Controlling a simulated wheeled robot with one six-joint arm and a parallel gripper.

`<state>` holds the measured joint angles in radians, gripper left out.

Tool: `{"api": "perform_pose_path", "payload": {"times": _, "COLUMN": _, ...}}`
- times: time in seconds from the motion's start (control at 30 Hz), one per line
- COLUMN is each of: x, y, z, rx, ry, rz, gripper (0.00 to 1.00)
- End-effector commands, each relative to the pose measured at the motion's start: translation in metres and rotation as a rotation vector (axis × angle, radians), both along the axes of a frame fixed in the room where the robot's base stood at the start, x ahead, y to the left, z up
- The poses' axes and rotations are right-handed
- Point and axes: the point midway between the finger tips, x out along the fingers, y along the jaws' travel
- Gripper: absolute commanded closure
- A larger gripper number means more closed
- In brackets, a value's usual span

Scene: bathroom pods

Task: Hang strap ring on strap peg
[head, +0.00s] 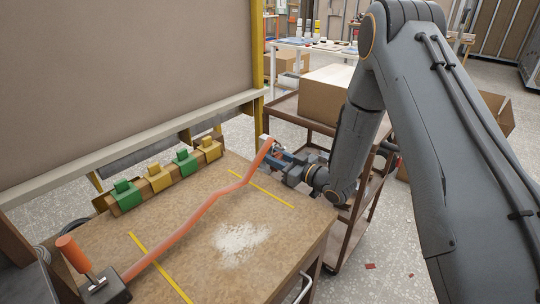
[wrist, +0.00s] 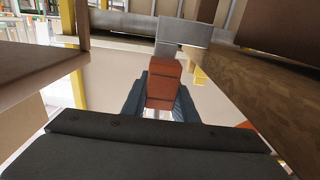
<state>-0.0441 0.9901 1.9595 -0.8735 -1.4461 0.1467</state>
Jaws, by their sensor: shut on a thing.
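A long orange strap (head: 185,222) runs across the wooden table from a dark block (head: 105,288) at the lower left up to my gripper (head: 279,155). An orange handle (head: 72,253) stands tilted at that block. My gripper is shut on the strap's end at the table's far right corner, above the surface. In the wrist view the orange strap end (wrist: 163,86) sits between the fingers. A small grey metal piece (head: 264,141) shows at the strap's tip; a grey plate (wrist: 183,32) lies beyond it in the wrist view. I cannot clearly make out a ring or the strap peg.
Green and yellow blocks (head: 158,177) line the table's back edge. A yellow post (head: 257,50) and a large tan panel (head: 120,70) stand behind. A brown cart with a cardboard box (head: 322,103) is beyond the gripper. White powder (head: 240,238) and yellow lines mark the tabletop.

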Motion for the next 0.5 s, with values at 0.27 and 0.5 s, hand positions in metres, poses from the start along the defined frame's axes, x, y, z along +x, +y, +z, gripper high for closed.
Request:
{"api": "perform_pose_path", "payload": {"times": 0.27, "x": 0.0000, "y": 0.0000, "z": 0.0001, "rx": 0.000, "ry": 0.000, "rz": 0.000, "gripper": 0.52}}
{"api": "perform_pose_path", "payload": {"times": 0.5, "x": -0.0018, "y": -0.0028, "z": -0.0003, "rx": -0.001, "ry": 0.001, "rz": -0.001, "gripper": 0.52}}
